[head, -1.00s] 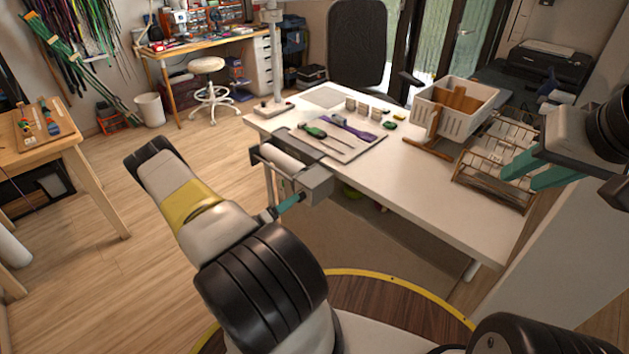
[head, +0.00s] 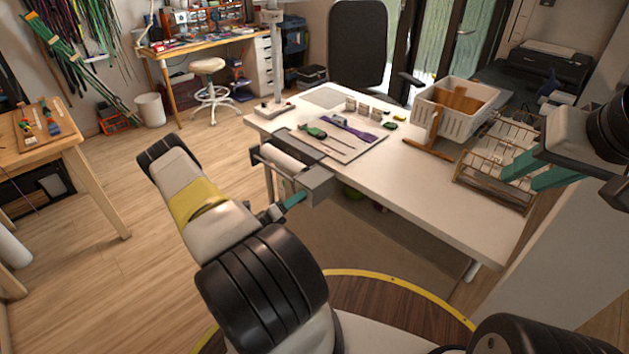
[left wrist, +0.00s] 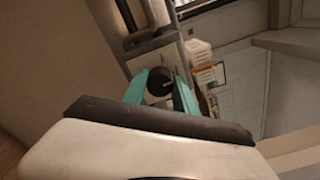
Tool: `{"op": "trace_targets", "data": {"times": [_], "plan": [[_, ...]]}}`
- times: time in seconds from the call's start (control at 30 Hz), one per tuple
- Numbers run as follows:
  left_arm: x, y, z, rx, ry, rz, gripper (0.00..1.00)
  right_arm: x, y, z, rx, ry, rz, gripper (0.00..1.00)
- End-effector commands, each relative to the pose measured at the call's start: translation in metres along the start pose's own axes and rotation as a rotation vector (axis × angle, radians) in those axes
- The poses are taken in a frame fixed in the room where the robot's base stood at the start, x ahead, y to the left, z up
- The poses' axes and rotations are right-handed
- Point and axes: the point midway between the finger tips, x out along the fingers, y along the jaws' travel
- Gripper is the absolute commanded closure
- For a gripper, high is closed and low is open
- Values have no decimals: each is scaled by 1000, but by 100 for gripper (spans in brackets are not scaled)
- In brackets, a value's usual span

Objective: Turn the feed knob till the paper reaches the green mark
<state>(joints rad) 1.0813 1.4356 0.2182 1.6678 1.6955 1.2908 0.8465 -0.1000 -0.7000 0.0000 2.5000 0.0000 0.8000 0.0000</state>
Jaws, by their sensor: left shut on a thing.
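The paper feed unit (head: 320,187) is a grey box at the near left edge of the white table, with a white paper roll (head: 284,160) beside it. In the left wrist view the feed knob (left wrist: 160,81) is a round black knob on the unit's light grey side. My left gripper (head: 300,197) is at that side; in the left wrist view its teal fingers (left wrist: 161,84) stand on either side of the knob, shut on it. My right gripper (head: 528,170) is open and empty above the wire rack. I cannot make out the green mark or the paper's edge.
The white table (head: 420,190) holds a board with tools (head: 335,137), a white basket (head: 452,103) on a wooden stand and a wire rack (head: 497,175). A wooden side table (head: 70,150) stands at the left. Bare floor lies between.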

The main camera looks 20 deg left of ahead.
Motion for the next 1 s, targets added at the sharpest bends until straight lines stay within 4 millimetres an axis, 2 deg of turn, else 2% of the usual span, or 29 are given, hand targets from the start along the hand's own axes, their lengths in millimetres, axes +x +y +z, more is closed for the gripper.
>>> {"op": "trace_targets", "data": {"times": [0.37, 1.0], "plan": [[-1, 0, 0, 122, 0, 2, 100, 0, 0, 0, 0, 0, 0, 67], [-1, 0, -1, 704, 1, 3, 100, 0, 0, 0, 0, 0, 0, 67]]}}
